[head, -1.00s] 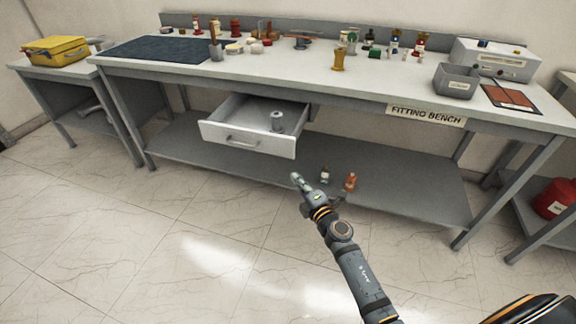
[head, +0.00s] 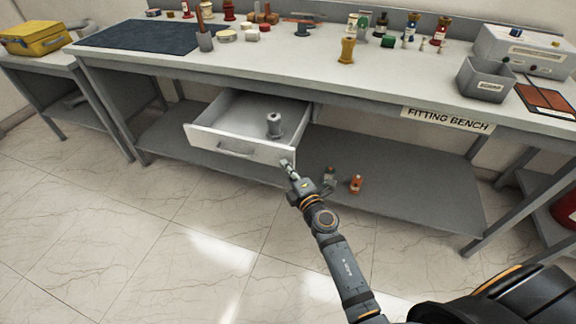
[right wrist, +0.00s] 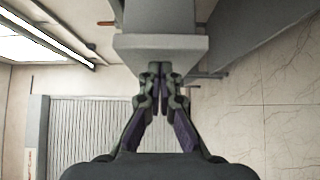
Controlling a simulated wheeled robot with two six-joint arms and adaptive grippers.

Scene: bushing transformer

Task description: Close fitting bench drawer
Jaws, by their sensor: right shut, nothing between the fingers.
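The fitting bench (head: 300,75) has a light top and a sign reading FITTING BENCH. Its white drawer (head: 240,145) is pulled out, with a handle (head: 235,149) on the front. A grey metal cylinder-shaped part (head: 274,124) stands inside the drawer. My right gripper (head: 286,165) is shut and empty, its tips at the right end of the drawer front. In the right wrist view the shut fingers (right wrist: 161,70) are just in front of a grey panel edge (right wrist: 160,46); whether they touch it I cannot tell. My left gripper is not in view.
Several small parts and bottles stand on the bench top, with a grey bin (head: 485,80) at right. Two small bottles, one of them orange (head: 356,184), stand on the lower shelf (head: 410,185) right of my gripper. The tiled floor in front is clear.

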